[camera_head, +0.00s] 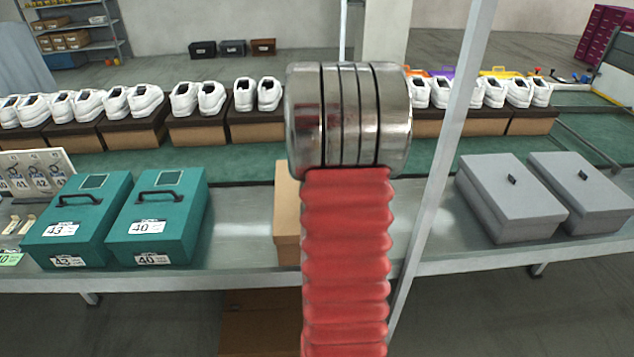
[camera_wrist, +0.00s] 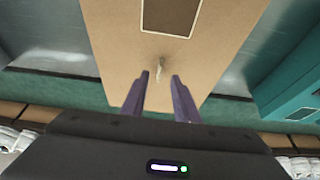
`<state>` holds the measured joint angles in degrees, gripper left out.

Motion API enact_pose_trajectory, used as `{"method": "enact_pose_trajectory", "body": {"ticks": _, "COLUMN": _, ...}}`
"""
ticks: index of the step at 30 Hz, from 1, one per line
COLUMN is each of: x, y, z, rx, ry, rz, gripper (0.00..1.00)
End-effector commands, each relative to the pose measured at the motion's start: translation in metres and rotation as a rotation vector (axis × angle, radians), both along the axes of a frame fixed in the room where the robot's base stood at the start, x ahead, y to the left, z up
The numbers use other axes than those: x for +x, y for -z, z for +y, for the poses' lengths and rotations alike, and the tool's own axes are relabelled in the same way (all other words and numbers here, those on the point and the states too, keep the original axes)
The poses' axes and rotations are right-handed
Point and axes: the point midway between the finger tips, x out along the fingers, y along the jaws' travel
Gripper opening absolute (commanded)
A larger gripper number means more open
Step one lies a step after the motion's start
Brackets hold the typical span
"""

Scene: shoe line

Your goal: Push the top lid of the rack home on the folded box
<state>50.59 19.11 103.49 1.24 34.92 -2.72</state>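A brown cardboard box (camera_head: 287,220) stands on the metal bench in the head view, mostly hidden behind my red arm. In the wrist view a brown cardboard top (camera_wrist: 115,35) with a dark framed panel (camera_wrist: 172,14) fills the upper middle. A small pale tab (camera_wrist: 160,68) sits near its edge. I cannot tell whether this top is a separate lid or how far it is seated. My gripper (camera_wrist: 159,76) is open, its two dark fingers apart, with the tab just beyond and between their tips. Whether they touch the cardboard is unclear. The gripper is hidden in the head view.
Two teal boxes with handles (camera_head: 158,215) stand left of the brown box. Two grey boxes (camera_head: 510,197) stand to the right, beyond a slanted metal post (camera_head: 440,180). Behind runs a green conveyor (camera_head: 240,160) with white shoes on brown boxes. Bare bench lies between the groups.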

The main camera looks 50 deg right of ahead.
Motion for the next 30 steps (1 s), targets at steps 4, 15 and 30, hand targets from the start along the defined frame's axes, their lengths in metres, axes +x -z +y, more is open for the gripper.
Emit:
{"method": "enact_pose_trajectory", "body": {"ticks": 4, "x": -0.006, "y": -0.024, "z": 0.007, "rx": -0.002, "ry": 0.000, "rz": -0.002, "gripper": 0.28}}
{"method": "enact_pose_trajectory", "body": {"ticks": 15, "x": -0.021, "y": -0.076, "z": 0.023, "rx": -0.002, "ry": 0.000, "rz": -0.002, "gripper": 0.28}}
{"method": "enact_pose_trajectory", "body": {"ticks": 30, "x": -0.024, "y": -0.086, "z": 0.027, "rx": -0.001, "ry": 0.000, "rz": -0.001, "gripper": 0.28}}
